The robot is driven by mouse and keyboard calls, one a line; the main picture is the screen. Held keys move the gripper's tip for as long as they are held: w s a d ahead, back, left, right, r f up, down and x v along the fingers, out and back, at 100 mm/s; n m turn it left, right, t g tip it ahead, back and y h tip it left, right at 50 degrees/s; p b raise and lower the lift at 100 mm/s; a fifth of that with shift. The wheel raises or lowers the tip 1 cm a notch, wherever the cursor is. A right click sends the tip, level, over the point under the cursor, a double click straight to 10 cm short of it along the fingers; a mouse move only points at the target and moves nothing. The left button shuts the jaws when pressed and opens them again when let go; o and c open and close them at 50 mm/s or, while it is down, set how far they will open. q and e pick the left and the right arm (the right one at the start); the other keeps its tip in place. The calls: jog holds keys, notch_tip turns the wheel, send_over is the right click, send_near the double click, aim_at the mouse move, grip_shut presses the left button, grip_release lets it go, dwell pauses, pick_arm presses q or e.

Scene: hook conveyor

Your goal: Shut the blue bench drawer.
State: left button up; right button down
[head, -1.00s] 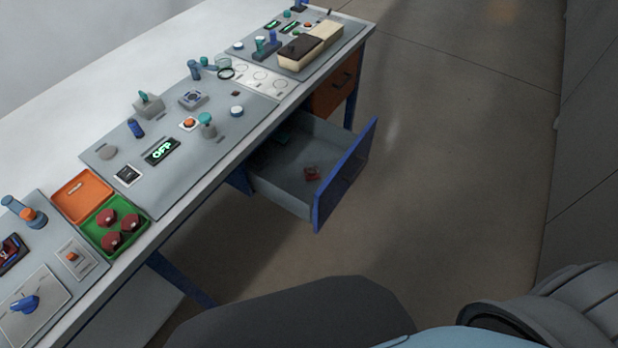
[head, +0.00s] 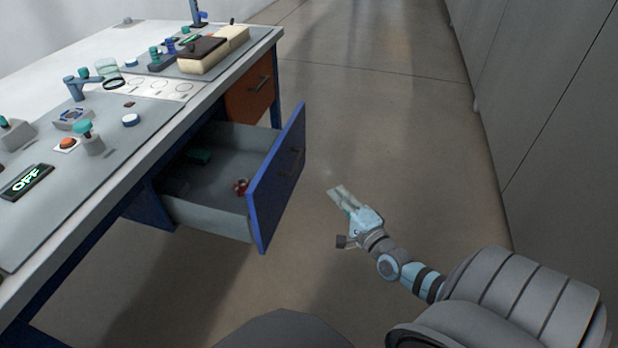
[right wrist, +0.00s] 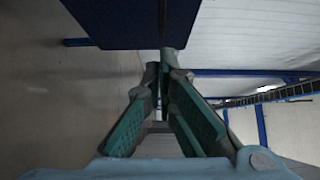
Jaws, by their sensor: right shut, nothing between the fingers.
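The blue bench drawer (head: 277,180) stands pulled out from the bench, its blue front facing right with a dark handle (head: 291,160). My left gripper is not in view.
An orange drawer (head: 250,88) sits shut farther along the bench (head: 150,150). The bench top carries panels with knobs and buttons, and a cream and dark brown block (head: 204,54). Grey cabinets (head: 545,110) line the right. The floor between is clear.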

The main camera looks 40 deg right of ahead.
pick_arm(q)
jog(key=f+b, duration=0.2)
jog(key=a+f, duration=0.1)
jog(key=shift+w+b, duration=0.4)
pick_arm(e)
jog(key=w, duration=1.1)
jog(key=shift+a, duration=0.45)
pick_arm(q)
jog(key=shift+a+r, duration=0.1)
pick_arm(e)
jog(key=shift+w+f, duration=0.1)
jog(key=shift+w, duration=0.1)
